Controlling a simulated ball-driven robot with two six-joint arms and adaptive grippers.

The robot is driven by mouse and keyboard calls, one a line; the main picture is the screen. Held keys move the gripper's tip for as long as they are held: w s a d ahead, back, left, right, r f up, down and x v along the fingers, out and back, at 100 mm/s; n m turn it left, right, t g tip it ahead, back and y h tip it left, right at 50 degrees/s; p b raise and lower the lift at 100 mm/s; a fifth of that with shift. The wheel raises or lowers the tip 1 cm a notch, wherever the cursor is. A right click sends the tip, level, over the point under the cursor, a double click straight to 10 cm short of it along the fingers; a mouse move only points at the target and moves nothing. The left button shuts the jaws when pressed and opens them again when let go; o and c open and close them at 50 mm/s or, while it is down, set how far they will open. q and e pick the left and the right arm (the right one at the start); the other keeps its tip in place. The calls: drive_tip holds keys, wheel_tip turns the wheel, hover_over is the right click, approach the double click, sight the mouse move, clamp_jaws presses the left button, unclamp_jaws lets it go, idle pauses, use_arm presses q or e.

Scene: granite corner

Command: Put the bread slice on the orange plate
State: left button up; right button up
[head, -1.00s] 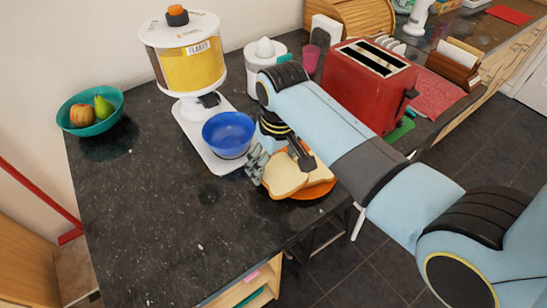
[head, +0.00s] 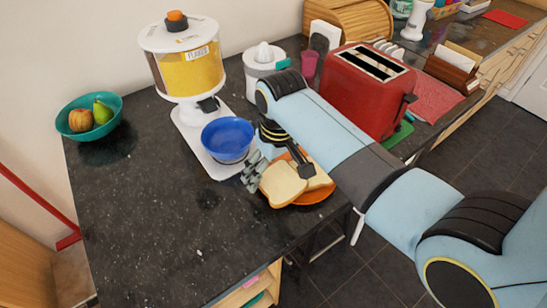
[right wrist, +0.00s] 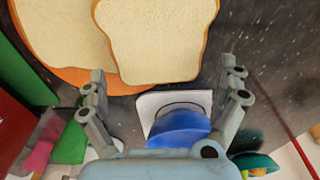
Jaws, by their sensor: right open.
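Two bread slices show. The nearer slice (head: 283,186) overlaps the other slice (head: 318,180) and the left part of the orange plate (head: 318,197). Its left side hangs out past the plate's rim. In the right wrist view this slice (right wrist: 155,40) is large in front, with the other slice (right wrist: 55,35) and the orange rim (right wrist: 85,77) behind it at left. My right gripper (head: 279,170) is open, its fingers apart at the slice's edge. In the right wrist view the open fingers (right wrist: 166,88) hold nothing between them. My left gripper is not in view.
A blue bowl (head: 228,139) sits on the white base of the flakes dispenser (head: 187,65), close left of my gripper. A red toaster (head: 368,88) stands behind my right arm. A teal fruit bowl (head: 90,117) is far left. The counter's front left is clear.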

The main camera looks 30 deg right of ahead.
sight(276, 177)
wheel_tip(276, 177, up, 13)
drive_tip(key=s+b, duration=0.1)
drive_tip(key=shift+s+f, duration=0.2)
idle(0.4)
drive_tip(key=s+d+t+h, duration=0.1)
drive_tip(key=s+d+t, duration=0.3)
drive_tip(key=s, duration=1.5)
drive_tip(key=s+d+f+g+b, duration=0.1)
drive_tip(key=d+f+g+b, duration=0.2)
drive_tip(key=f+b, duration=2.2)
drive_tip(key=s+f, duration=0.6)
drive_tip(key=f, duration=0.7)
drive_tip(key=s+d+f+p, duration=0.1)
drive_tip(key=s+f, duration=0.6)
drive_tip(key=f, duration=0.6)
drive_tip(key=s+f+g, duration=0.1)
drive_tip(key=s+f, duration=0.5)
drive_tip(key=f, duration=0.7)
drive_tip(key=shift+s+d+m+p, duration=0.15)
drive_tip(key=shift+d+m+p, duration=0.1)
drive_tip(key=shift+m+p, duration=0.05)
